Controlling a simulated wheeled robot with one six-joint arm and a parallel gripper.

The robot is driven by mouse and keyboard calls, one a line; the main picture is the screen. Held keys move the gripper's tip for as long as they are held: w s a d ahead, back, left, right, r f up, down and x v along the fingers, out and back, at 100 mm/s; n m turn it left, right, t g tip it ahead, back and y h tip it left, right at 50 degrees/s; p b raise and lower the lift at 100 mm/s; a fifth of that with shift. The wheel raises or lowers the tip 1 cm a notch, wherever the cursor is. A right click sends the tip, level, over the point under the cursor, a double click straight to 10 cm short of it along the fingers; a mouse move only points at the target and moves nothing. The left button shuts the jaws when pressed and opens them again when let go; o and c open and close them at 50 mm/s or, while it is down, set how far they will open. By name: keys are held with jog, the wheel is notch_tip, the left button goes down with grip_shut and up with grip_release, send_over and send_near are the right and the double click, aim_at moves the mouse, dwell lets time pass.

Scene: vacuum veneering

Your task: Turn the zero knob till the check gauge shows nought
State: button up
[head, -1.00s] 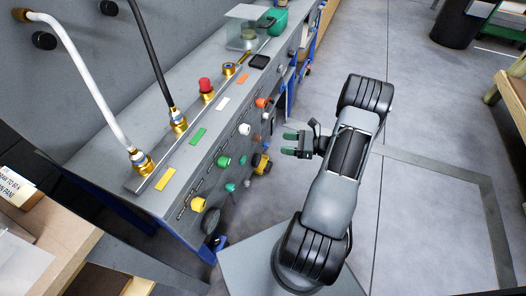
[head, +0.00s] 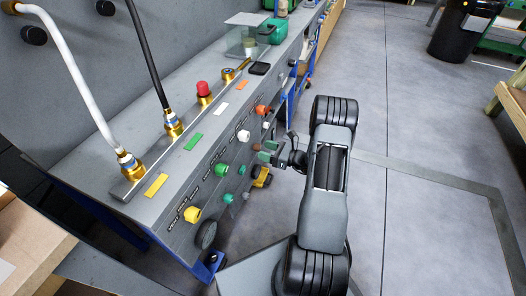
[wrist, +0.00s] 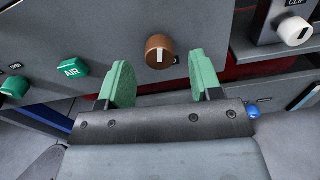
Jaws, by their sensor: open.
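A brown round knob (wrist: 160,52) with a white pointer mark is on the grey panel front in the wrist view. It lies ahead of my gripper (wrist: 162,82), roughly between its two green fingertips. The fingers stand apart with nothing held, and I cannot tell how far off the knob is. In the head view my gripper (head: 266,152) is close to the panel's right part, near the orange and white knobs. No label reading zero is legible. A small brass-rimmed round fitting (head: 229,75) on the bench top may be the check gauge; its reading cannot be made out.
A green AIR knob (wrist: 72,67) is left of the brown one, and a white CLIP knob (wrist: 296,33) is to the right. Yellow (head: 192,214) and green (head: 221,170) knobs share the panel front. A red button (head: 203,88) stands on top. Open floor lies to the right.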

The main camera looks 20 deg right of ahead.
jog(key=shift+x, duration=0.95)
